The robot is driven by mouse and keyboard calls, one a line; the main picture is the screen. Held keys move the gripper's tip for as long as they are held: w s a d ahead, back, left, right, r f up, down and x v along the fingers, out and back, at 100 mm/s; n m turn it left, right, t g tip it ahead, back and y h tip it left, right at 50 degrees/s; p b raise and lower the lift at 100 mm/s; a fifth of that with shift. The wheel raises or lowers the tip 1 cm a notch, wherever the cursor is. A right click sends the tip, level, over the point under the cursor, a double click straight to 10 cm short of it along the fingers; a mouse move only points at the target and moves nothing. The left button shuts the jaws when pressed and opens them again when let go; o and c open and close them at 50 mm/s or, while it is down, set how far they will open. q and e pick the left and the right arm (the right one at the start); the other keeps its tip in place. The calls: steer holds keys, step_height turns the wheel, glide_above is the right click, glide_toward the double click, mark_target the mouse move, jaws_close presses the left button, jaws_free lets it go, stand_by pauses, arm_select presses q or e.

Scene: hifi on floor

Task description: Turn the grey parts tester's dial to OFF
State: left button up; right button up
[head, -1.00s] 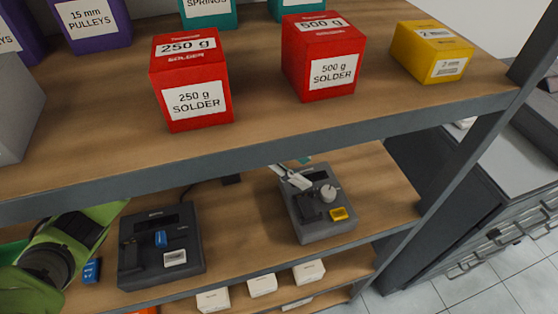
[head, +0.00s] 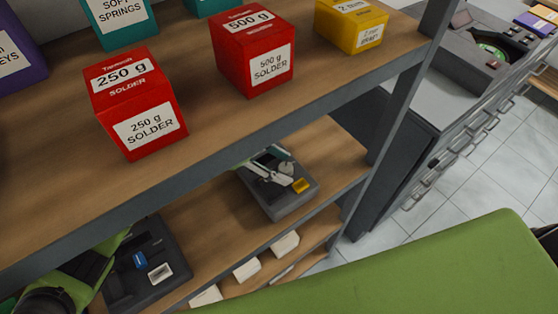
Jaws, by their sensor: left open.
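The grey parts tester (head: 290,207) sits on the lower shelf board, below the upper board's edge. It has a pale round dial (head: 286,168) and a yellow part (head: 301,186) on its top. My left gripper (head: 287,178) is open over the tester's top, with its pale fingers close to the dial. I cannot tell whether the fingers touch the dial. The upper board hides part of the gripper and wrist. The dial's mark and its labels are too small to read. My right gripper is out of view.
A darker tester (head: 155,285) with a blue part stands left on the same shelf. Red solder boxes (head: 254,55) and a yellow box (head: 352,25) stand above. The upper board's edge (head: 215,165) and a post (head: 395,110) bound the opening. White boxes (head: 285,245) sit below.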

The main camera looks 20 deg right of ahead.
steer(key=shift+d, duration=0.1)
arm_select(q)
steer(key=c, duration=1)
steer(key=shift+c, duration=0.5)
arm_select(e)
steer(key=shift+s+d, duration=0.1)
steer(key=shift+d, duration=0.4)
